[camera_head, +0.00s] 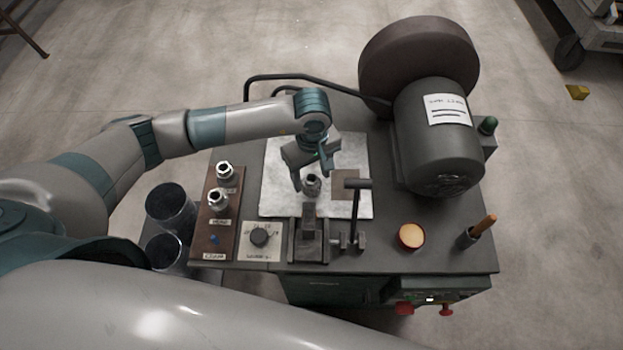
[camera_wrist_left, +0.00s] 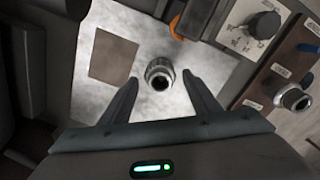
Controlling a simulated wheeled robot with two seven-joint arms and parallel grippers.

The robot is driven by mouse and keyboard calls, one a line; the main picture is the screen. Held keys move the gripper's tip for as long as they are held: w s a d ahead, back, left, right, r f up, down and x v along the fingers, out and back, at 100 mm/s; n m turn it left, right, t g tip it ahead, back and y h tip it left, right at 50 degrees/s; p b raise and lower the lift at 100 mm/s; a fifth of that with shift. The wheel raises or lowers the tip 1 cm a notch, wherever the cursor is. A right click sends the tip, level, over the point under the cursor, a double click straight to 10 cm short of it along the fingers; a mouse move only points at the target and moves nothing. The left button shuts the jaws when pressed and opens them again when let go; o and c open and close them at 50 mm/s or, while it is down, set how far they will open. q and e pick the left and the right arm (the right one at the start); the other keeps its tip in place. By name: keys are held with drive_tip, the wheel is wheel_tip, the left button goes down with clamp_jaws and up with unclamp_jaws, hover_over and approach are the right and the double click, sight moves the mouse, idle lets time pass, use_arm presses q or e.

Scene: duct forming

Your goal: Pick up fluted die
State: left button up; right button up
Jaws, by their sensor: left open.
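A small metal die (camera_head: 312,184) stands on the pale sheet on the workbench; I cannot make out for sure whether it is fluted. It also shows in the left wrist view (camera_wrist_left: 160,75) as a ringed metal piece with a dark centre hole. My left gripper (camera_head: 311,180) is open above the sheet, its fingers at either side of the die in the head view. In the left wrist view the open fingers (camera_wrist_left: 162,90) point toward the die, which lies just beyond and between their tips, with gaps on both sides. My right gripper is not in view.
A wooden rack (camera_head: 205,228) at the left holds two similar metal dies (camera_head: 217,198). A small vise (camera_head: 308,243) with a dark T-shaped lever (camera_head: 357,186) stands in front of the sheet (camera_head: 280,160). A large motor (camera_head: 440,140) fills the back right.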

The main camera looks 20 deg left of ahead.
use_arm(q)
drive_tip(key=shift+f, duration=0.65)
clamp_jaws()
drive_tip(key=shift+r, duration=0.1)
drive_tip(key=shift+w+r, duration=0.1)
drive_tip(key=shift+r, duration=0.35)
wheel_tip(320, 180, up, 9)
drive_tip(key=b, duration=0.3)
drive_tip(key=shift+b, duration=0.4)
